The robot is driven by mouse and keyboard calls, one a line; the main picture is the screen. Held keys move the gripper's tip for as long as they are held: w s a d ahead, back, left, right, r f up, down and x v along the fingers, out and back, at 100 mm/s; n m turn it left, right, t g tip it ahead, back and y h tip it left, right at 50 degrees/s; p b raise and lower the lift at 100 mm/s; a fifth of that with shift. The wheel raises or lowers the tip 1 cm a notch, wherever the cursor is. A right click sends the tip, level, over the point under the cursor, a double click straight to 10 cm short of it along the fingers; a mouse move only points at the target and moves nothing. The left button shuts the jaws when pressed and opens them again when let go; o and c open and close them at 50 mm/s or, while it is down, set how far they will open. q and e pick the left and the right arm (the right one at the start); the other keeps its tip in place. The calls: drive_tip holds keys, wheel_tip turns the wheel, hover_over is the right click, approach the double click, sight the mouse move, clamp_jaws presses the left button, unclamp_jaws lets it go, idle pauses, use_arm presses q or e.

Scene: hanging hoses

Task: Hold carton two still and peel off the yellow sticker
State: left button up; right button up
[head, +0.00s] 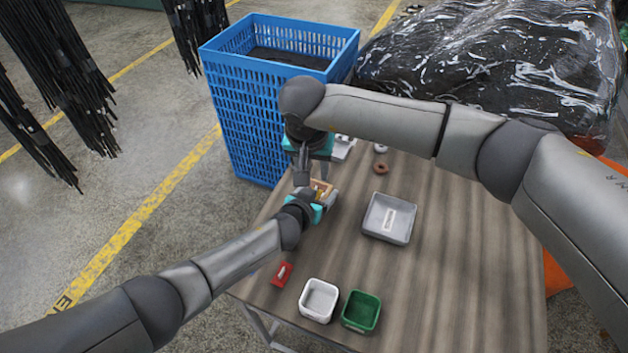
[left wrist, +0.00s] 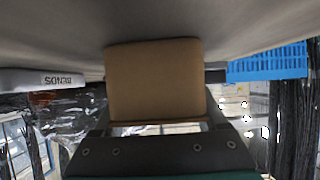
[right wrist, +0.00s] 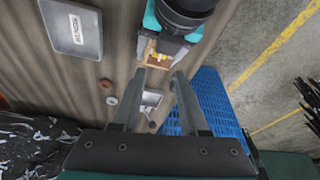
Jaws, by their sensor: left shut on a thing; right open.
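A small brown carton (head: 322,187) is at the table's left edge in the head view, partly covered by my arms. My left gripper (left wrist: 155,122) is shut on it, and its brown face (left wrist: 155,78) fills the middle of the left wrist view. In the right wrist view the carton (right wrist: 152,63) shows a small yellow patch, the sticker (right wrist: 160,56), on its upper side. My right gripper (right wrist: 158,74) is open, its fingertips close to the carton with nothing between them. No number on the carton can be read.
A grey tray (head: 374,229) with a label lies right of the carton. A white bin (head: 319,300), a green bin (head: 361,312) and a red item (head: 283,274) are at the near edge. A brown ring (head: 380,168) lies farther back. A blue crate (head: 245,125) stands beyond the table.

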drive_tip(key=x, duration=0.8)
drive_tip(key=shift+w+f, duration=0.1)
drive_tip(key=shift+f, duration=0.3)
clamp_jaws()
drive_tip(key=shift+d, duration=0.1)
idle(2.2)
